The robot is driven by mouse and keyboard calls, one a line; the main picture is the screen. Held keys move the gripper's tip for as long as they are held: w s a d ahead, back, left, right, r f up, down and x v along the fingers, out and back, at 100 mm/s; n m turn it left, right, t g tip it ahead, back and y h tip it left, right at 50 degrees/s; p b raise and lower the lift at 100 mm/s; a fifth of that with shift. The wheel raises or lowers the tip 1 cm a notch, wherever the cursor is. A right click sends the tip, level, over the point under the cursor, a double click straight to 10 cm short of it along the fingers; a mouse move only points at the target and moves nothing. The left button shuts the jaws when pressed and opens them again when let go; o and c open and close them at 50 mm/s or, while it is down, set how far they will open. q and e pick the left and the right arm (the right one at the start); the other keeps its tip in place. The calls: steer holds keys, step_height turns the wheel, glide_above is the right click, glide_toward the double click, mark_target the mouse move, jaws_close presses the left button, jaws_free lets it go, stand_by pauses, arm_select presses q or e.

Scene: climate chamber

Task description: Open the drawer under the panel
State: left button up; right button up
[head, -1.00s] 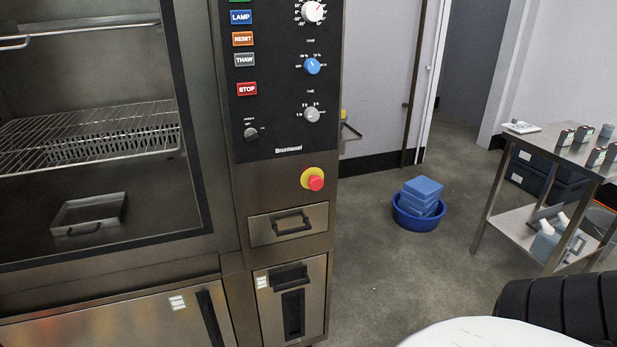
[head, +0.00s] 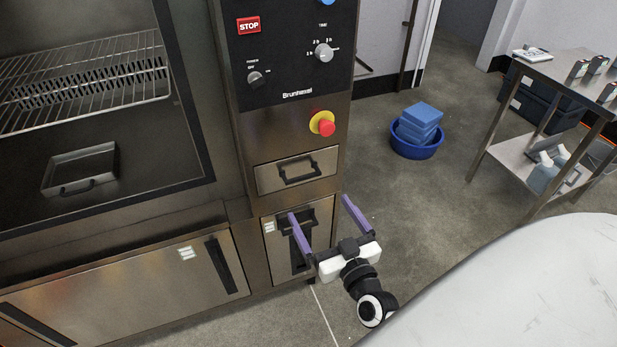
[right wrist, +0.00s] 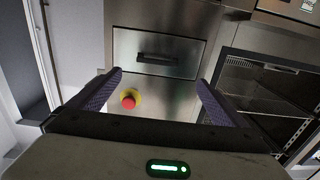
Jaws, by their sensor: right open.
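The drawer (head: 267,183) under the black control panel (head: 285,70) has a steel front and a dark bar handle (head: 299,171). It is shut, flush with the column. In the right wrist view the drawer (right wrist: 185,69) and its handle (right wrist: 158,58) appear ahead between my fingers. My right gripper (head: 318,206) is open and empty, its purple-lined fingers spread wide. In the head view it shows below and right of the drawer, overlapping the lower door; it also shows in the right wrist view (right wrist: 158,77), apart from the handle. My left gripper is not in view.
A red emergency button (head: 326,128) on a yellow base sticks out above the drawer. A lower door (head: 268,246) with a dark handle is below it. The chamber with wire racks (head: 85,85) is left. A blue tub (head: 417,150) and steel trolley (head: 545,60) stand right.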

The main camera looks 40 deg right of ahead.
mark_target(304, 178)
steer(key=x, duration=1)
steer(key=shift+w+d+r, duration=0.1)
steer(key=shift+d+r, duration=0.1)
steer(key=shift+d, duration=0.1)
